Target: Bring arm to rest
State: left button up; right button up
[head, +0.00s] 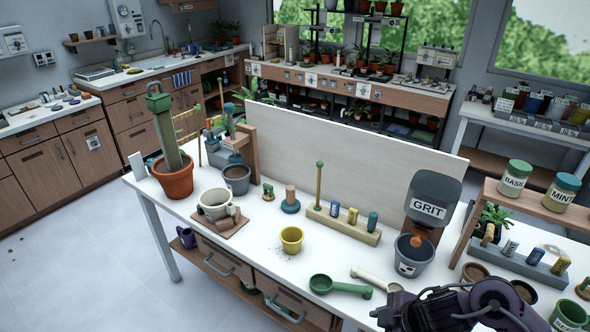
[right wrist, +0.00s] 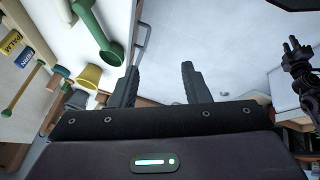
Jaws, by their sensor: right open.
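My right arm (head: 460,308) crosses the lower right of the head view, at the front edge of the potting table (head: 262,218). In the right wrist view my right gripper (right wrist: 158,82) is open, with nothing between its two dark fingers. Floor shows beyond the fingers, and the table edge is to their left. A dark part that looks like my left gripper (right wrist: 298,62) shows at the right edge of that view. Its jaws are too small to read. My left arm does not show in the head view.
A green scoop (head: 335,287), a pale scoop (head: 378,280) and a yellow pot (head: 291,239) lie near the table's front. A grey pot (head: 411,268) stands under the GRIT dispenser (head: 430,207). A rack with jars (head: 515,175) is at right. Open floor lies at left.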

jog(key=a+r+m+t+h, duration=0.1)
jog(key=a+r+m+t, duration=0.2)
jog(key=a+m, duration=0.25)
jog(key=s+d+m+g+h, duration=0.35)
jog(key=s+d+m, duration=0.35)
jog(key=s+m, duration=0.3)
jog(key=s+f+n+g+b, duration=0.1)
jog(key=s+f, duration=0.1)
jog(key=f, duration=1.5)
jog(key=s+f+n+g+b, duration=0.1)
jog(key=s+f, duration=0.1)
jog(key=f, duration=1.5)
pick_arm(q)
jog(key=f, duration=0.1)
jog(key=f+b, duration=0.1)
jog(key=f, duration=0.1)
jog(key=shift+s+a+f, duration=0.1)
jog(key=shift+s, duration=0.25)
pick_arm(e)
jog(key=s+d+f, duration=0.2)
jog(key=s+f, duration=0.7)
jog(key=s+d+f, duration=0.2)
jog(key=s+f, duration=0.7)
jog(key=shift+s+g, duration=0.35)
jog(key=shift+g, duration=0.1)
